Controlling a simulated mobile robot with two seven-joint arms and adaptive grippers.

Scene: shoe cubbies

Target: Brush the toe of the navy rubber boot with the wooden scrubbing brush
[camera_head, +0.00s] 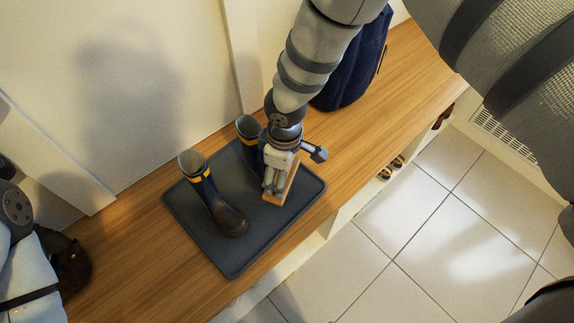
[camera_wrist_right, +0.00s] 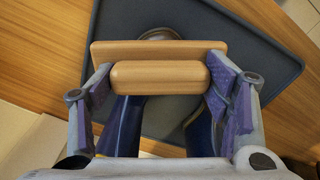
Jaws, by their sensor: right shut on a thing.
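Two navy rubber boots with yellow bands and dark toes stand upright on a dark grey mat (camera_head: 232,262). The left boot (camera_head: 212,198) shows whole; the other boot (camera_head: 247,127) is mostly hidden behind my right gripper (camera_head: 276,178). That gripper is shut on the wooden scrubbing brush (camera_head: 286,184), which hangs over the mat in front of the partly hidden boot. In the right wrist view, the brush (camera_wrist_right: 160,77) lies across between the two purple finger pads. A rounded toe (camera_wrist_right: 158,33) peeks out beyond it. Whether brush and boot touch is hidden. My left gripper is not visible.
The mat lies on a wooden bench (camera_head: 360,125) against a white wall. A navy bag (camera_head: 352,75) stands behind my right arm. A dark brown item (camera_head: 68,262) lies at the bench's left end. Shoes (camera_head: 390,168) sit in the cubbies below, beside tiled floor.

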